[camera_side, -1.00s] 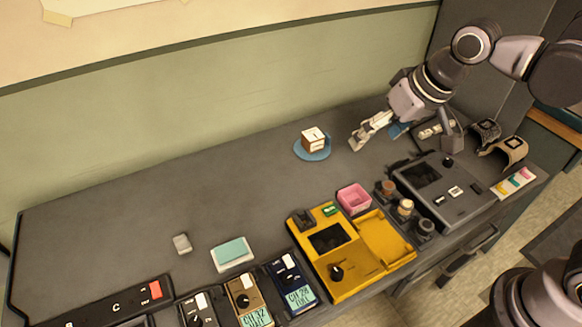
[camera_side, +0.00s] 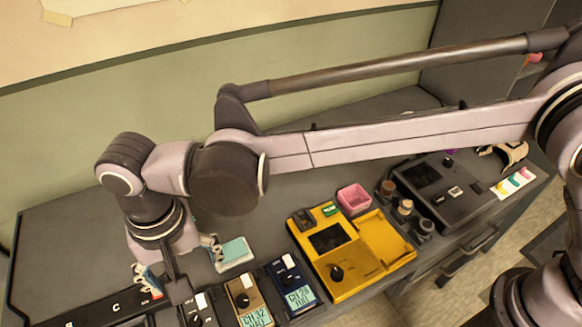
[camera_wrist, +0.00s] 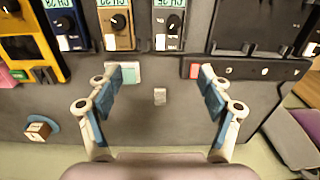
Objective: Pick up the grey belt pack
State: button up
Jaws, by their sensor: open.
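The grey belt pack (camera_side: 199,305) stands at the front edge of the table in the side view, partly hidden by my arm and cut by the frame. In the wrist view the grey belt pack (camera_wrist: 169,24) is at the top, with a black knob, a white switch and a partly cut-off green label. My gripper (camera_wrist: 161,80) is open and empty, its fingers wide apart and pointing towards the row of packs. In the side view my gripper (camera_side: 183,264) hangs behind the grey pack, mostly hidden by my wrist. The gripper and the pack appear apart.
A tan pack (camera_side: 246,300) and a navy pack (camera_side: 291,284) stand beside the grey one. A teal-topped block (camera_side: 234,252), a small grey block (camera_wrist: 160,96) and a long dark panel (camera_wrist: 270,69) lie near my fingers. A yellow console (camera_side: 330,262) stands farther right.

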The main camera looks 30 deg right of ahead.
jog(key=s+a+f, duration=0.1)
jog(key=a, duration=0.1)
send_over(198, 317)
jog(key=f, duration=0.4)
jog(key=w+f, duration=0.1)
jog(key=shift+f, duration=0.4)
jog(key=f, duration=0.2)
jog(key=s+f, duration=0.1)
jog(key=f, duration=0.1)
jog(key=shift+f, duration=0.6)
jog(key=shift+c, duration=0.3)
jog(key=c, duration=1.3)
